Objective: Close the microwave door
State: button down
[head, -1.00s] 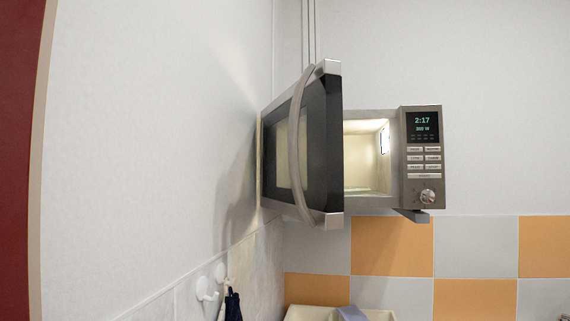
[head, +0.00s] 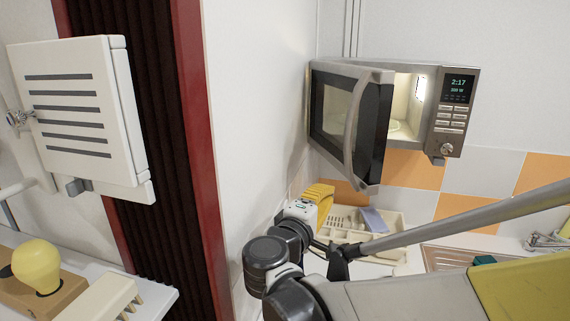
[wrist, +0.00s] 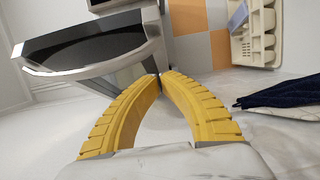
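The microwave (head: 459,111) is mounted on the wall with its lit interior showing. Its door (head: 375,128) stands open, swung out on the left, with a dark window and a curved silver handle (head: 354,120). In the wrist view the door (wrist: 90,50) fills the upper left, with its silver edge near my fingertips. My gripper (head: 322,190) has yellow fingers and is below the door in the head view. In the wrist view my gripper's (wrist: 161,75) fingertips come together with nothing seen held. I cannot tell whether they touch the door.
A cream dish rack (head: 395,222) stands below the microwave; it also shows in the wrist view (wrist: 257,45). A dark cloth (wrist: 285,95) hangs right of my fingers. A white wall (head: 265,90) is close on the left. A yellow bulb (head: 36,266) sits at lower left.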

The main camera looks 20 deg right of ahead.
aim_at(346, 173)
jog(key=x, duration=1)
jog(key=shift+d+f, duration=0.1)
jog(key=shift+d, duration=0.05)
jog(key=shift+d, duration=0.1)
